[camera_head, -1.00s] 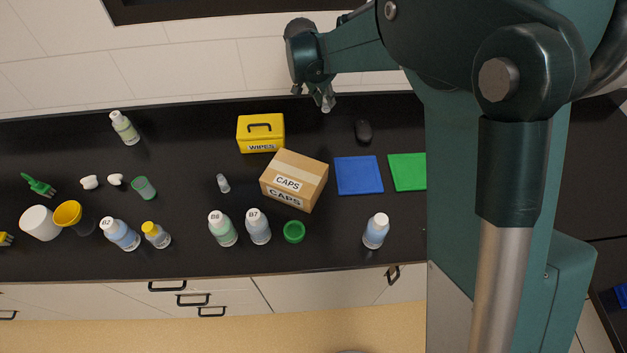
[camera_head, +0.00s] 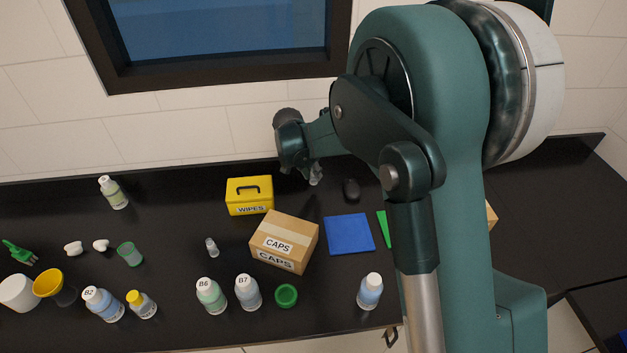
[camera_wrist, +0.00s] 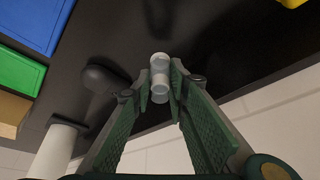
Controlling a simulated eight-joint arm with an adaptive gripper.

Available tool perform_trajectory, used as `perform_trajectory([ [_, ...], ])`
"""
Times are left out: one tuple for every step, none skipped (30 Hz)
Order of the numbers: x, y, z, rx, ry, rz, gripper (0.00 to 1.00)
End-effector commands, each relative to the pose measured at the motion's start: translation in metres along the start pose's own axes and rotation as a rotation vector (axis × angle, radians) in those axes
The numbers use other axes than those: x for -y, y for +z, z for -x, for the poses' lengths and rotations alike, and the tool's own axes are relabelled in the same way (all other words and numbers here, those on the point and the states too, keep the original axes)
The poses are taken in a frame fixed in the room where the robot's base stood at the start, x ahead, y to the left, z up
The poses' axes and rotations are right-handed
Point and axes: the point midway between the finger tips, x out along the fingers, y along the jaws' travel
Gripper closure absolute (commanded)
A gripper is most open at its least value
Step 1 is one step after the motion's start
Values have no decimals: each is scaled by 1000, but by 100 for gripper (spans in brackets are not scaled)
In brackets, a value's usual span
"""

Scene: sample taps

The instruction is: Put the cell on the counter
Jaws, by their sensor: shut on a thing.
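My gripper (camera_wrist: 159,92) is shut on a small pale, translucent cell (camera_wrist: 159,66). The cell sits between the two fingertips and shows a rounded top end in the wrist view. In the head view my gripper (camera_head: 315,178) is at the back of the black counter (camera_head: 160,225), near the wall and left of the dark mouse. The cell is too small there to make out clearly. The wrist view shows the dark counter (camera_wrist: 225,60) beyond the cell. I cannot tell whether the cell touches the counter.
A black mouse (camera_head: 351,190), a yellow WIPES box (camera_head: 250,196), a cardboard CAPS box (camera_head: 284,242) and a blue mat (camera_head: 349,234) are near my gripper. A small clear vial (camera_head: 212,247) stands left of the CAPS box. Several bottles line the front. The wrist view shows a white cylinder (camera_wrist: 58,150).

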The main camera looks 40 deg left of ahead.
Motion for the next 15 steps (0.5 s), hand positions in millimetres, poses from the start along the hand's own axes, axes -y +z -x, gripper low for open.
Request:
perform_trajectory([
  [0, 0, 0, 0, 0, 0, 89],
  [0, 0, 0, 0, 0, 0, 89],
  [0, 0, -1, 0, 0, 0, 89],
  [0, 1, -2, 0, 0, 0, 89],
  [0, 2, -4, 0, 0, 0, 89],
  [0, 3, -6, 0, 0, 0, 89],
  [0, 4, -9, 0, 0, 0, 89],
  [0, 5, -11, 0, 0, 0, 89],
  [0, 6, -15, 0, 0, 0, 89],
  [0, 8, -18, 0, 0, 0, 89],
  [0, 9, -22, 0, 0, 0, 89],
  [0, 10, -26, 0, 0, 0, 89],
  [0, 12, -28, 0, 0, 0, 89],
  [0, 13, -30, 0, 0, 0, 89],
  [0, 14, -32, 0, 0, 0, 89],
])
